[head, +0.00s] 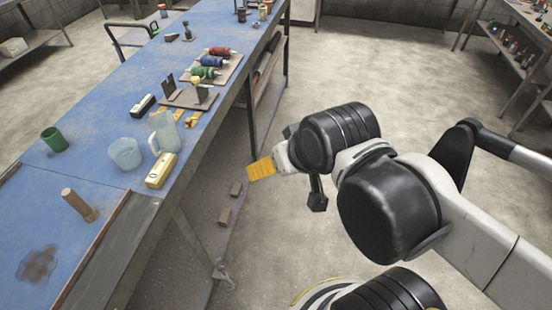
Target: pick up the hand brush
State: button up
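I cannot pick out the hand brush for certain. A dark block with a pale side (143,105) lies on the blue workbench (95,107), and its shape could be a brush. A tan wooden peg-like piece (78,204) stands tilted near the bench's front and could also be a handle. My gripper (262,168) is to the right of the bench edge, over the floor, apart from everything on the bench. A ribbed yellow part shows at its tip. Its fingers are too small and edge-on to tell whether they are open.
A clear jug (164,133), a clear beaker (125,154), a yellow box (161,170) and a green cup (54,140) stand on the bench. The floor (365,75) beyond my arm is clear.

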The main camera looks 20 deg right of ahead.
aim_at(89, 215)
jog(key=u, duration=1.35)
